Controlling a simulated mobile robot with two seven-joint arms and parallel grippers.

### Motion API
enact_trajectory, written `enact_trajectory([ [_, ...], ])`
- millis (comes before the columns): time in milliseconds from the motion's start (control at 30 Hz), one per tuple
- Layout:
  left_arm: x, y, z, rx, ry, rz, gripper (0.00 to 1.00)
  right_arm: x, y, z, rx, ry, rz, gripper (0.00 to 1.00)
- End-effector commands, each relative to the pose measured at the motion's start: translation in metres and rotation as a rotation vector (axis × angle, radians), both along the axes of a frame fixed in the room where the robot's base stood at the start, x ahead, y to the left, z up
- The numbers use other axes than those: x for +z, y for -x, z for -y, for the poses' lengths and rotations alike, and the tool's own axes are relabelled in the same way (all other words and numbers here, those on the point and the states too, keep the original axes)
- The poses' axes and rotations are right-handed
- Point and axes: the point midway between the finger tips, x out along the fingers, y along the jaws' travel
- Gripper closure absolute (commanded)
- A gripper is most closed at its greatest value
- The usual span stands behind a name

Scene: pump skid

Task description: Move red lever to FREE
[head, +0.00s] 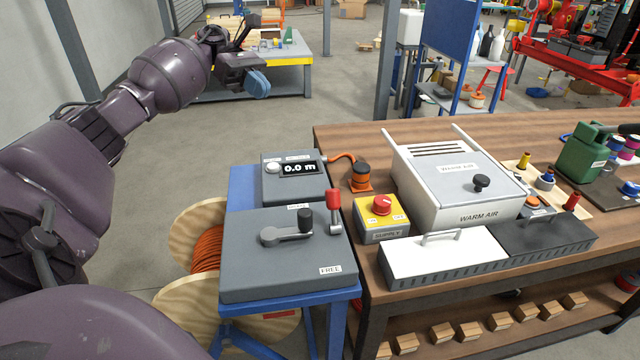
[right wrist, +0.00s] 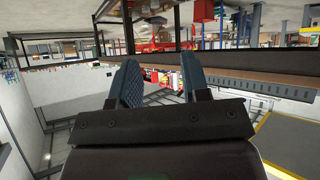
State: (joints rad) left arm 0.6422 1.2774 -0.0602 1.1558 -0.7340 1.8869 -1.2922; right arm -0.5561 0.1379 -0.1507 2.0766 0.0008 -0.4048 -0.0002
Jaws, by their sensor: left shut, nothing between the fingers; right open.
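The red lever (head: 333,200) stands upright at the back right of a grey box (head: 265,250) on a blue stand, in the head view. A FREE label (head: 330,270) is on the box's front right corner, in front of the lever. A second label by the lever's back side is too small to read. A grey crank with a black knob (head: 304,217) lies left of the lever. My left gripper (head: 258,84) is shut and empty, raised far behind and left of the box. My right gripper (right wrist: 160,82) is open and empty in the right wrist view, away from the lever.
A display box (head: 295,170) reading 0.0 m sits behind the lever box. A cable reel (head: 207,248) is below left. On the wooden bench (head: 345,135) at right are a yellow supply box (head: 381,218) and a warm air unit (head: 455,190). Floor behind the stand is clear.

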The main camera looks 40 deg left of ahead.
Motion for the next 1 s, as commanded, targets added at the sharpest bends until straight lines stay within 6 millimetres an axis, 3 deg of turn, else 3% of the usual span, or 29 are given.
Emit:
enact_trajectory([
  [33, -0.038, -0.008, 0.0, 0.0, -0.001, -0.043, 1.0, -0.023, 0.008, 0.002, 0.004, 0.006, -0.039, 0.57],
  [100, -0.066, -0.013, 0.0, 0.0, -0.001, -0.077, 1.0, -0.034, 0.012, 0.006, 0.008, 0.015, -0.061, 0.57],
  [300, -0.134, -0.023, 0.0, -0.001, -0.002, -0.164, 1.0, -0.055, 0.012, 0.012, 0.019, 0.031, -0.087, 0.57],
  [400, -0.157, -0.025, 0.0, 0.0, -0.001, -0.193, 1.0, -0.059, 0.008, 0.008, 0.022, 0.026, -0.088, 0.57],
  [600, -0.174, -0.027, 0.0, -0.001, -0.002, -0.216, 1.0, -0.062, 0.004, 0.005, 0.028, 0.022, -0.087, 0.57],
  [1000, -0.173, -0.027, 0.001, -0.001, -0.002, -0.214, 1.0, -0.059, 0.004, 0.004, 0.027, 0.02, -0.083, 0.57],
])
